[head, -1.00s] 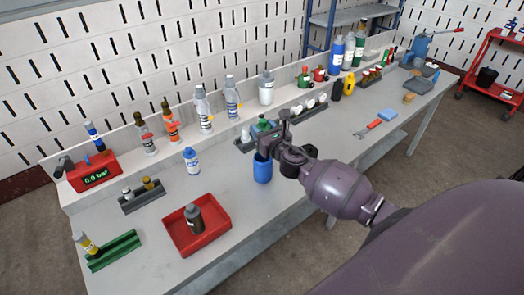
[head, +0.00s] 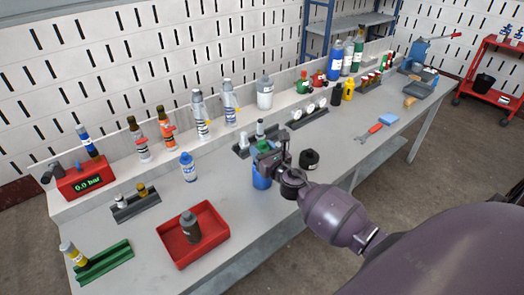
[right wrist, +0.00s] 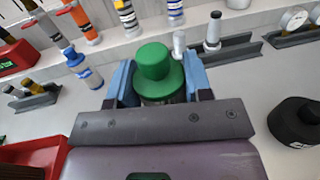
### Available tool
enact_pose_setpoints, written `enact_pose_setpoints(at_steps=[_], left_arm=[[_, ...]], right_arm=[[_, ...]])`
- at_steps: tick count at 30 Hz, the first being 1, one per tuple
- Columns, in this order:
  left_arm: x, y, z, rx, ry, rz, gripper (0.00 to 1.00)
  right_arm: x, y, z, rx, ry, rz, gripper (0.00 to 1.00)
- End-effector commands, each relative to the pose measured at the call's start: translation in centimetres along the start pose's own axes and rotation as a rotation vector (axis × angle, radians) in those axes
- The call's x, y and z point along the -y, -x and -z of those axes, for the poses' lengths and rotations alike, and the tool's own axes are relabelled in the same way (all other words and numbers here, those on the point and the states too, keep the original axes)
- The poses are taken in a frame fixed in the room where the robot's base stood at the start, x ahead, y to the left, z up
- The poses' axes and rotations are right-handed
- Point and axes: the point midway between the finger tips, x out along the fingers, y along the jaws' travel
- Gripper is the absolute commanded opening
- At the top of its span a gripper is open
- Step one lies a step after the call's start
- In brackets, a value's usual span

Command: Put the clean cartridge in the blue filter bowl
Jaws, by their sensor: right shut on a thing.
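The blue filter bowl (head: 261,181) stands upright on the bench, partly covered by my right gripper. The clean cartridge (head: 262,147) has a green top and shows at the bowl's mouth. My right gripper (head: 268,158) is shut on it. In the right wrist view the cartridge's round green top (right wrist: 153,65) with its knob sits between the light blue finger pads of my right gripper (right wrist: 157,85). The cartridge's lower part is hidden, so how deep it sits in the bowl cannot be told. My left gripper is not in view.
A red tray (head: 222,217) with a dark grey cartridge (head: 190,227) lies front left. A black ring-shaped cap (head: 309,159) lies right of the bowl. A dark rack (head: 241,149) stands behind it. A blue-capped bottle (head: 187,166) stands left. Bare bench lies between bowl and tray.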

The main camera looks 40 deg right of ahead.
Motion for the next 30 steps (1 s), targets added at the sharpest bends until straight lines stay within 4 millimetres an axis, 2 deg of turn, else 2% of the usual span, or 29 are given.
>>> enact_pose_setpoints(at_steps=[9,17,18,22,30], left_arm=[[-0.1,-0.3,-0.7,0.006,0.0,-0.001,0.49],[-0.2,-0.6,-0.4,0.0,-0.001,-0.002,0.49],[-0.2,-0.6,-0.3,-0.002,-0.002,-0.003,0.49],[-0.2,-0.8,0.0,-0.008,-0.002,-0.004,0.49],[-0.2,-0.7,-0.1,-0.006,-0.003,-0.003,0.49]], right_arm=[[0.0,0.0,1.0,-0.001,0.0,0.0,0.23],[0.0,0.0,1.2,0.0,0.0,0.0,0.23],[0.0,0.0,1.2,0.0,0.0,0.0,0.52],[0.0,0.0,1.2,0.0,0.0,0.0,0.71],[0.0,0.0,1.1,0.0,0.0,0.0,0.71]])
